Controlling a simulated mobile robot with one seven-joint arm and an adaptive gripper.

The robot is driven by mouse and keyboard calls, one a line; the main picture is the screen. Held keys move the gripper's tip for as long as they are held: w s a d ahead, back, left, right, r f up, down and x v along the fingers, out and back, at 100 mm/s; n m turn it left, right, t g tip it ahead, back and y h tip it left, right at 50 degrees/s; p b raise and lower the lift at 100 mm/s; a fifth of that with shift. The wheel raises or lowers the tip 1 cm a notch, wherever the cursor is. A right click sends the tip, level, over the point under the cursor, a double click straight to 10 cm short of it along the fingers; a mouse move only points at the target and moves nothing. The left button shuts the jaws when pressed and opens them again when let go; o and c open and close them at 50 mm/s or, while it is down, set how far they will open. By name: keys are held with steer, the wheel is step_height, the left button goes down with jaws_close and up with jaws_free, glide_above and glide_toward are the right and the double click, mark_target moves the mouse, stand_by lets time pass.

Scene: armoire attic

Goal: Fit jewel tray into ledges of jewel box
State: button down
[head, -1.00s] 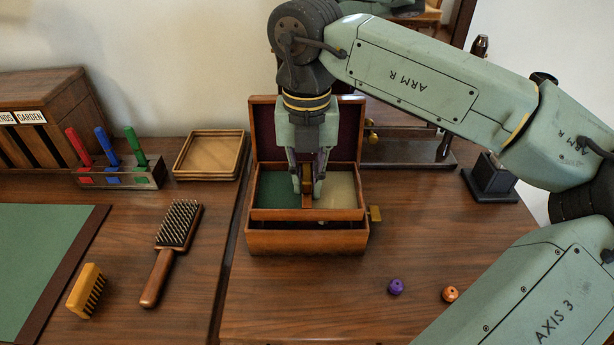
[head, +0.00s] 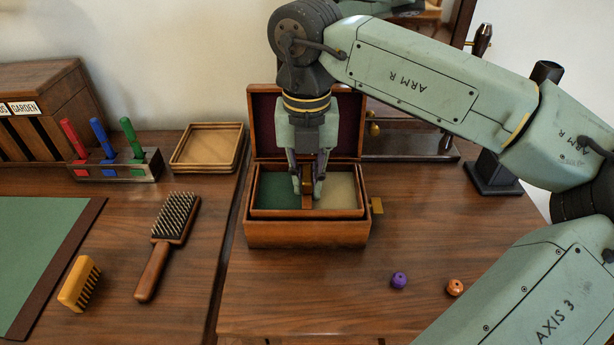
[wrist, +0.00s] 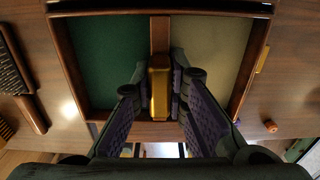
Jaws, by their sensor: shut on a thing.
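The jewel box (head: 305,236) is a brown wooden box with its lid (head: 264,124) raised at the back. The jewel tray (head: 338,213) has a wooden rim, a green compartment on the left and a cream one on the right. My gripper (head: 307,188) points down over the tray's middle. It is shut on the tray's central handle, which shows gold in the wrist view (wrist: 160,92). The ledges are hidden, so I cannot tell whether the tray rests on them.
A purple bead (head: 399,280) and an orange bead (head: 455,288) lie right of the box. A hairbrush (head: 175,222), a yellow brush (head: 79,283) and a shallow wooden tray (head: 208,147) lie left. A black stand (head: 492,174) is at right. The table before the box is clear.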

mark_target(307, 172)
steer(key=shift+f+b, duration=1)
steer(key=shift+f, duration=0.2)
steer(key=c, duration=1.5)
jaws_free()
step_height(307, 172, up, 12)
steer(key=shift+r, duration=0.1)
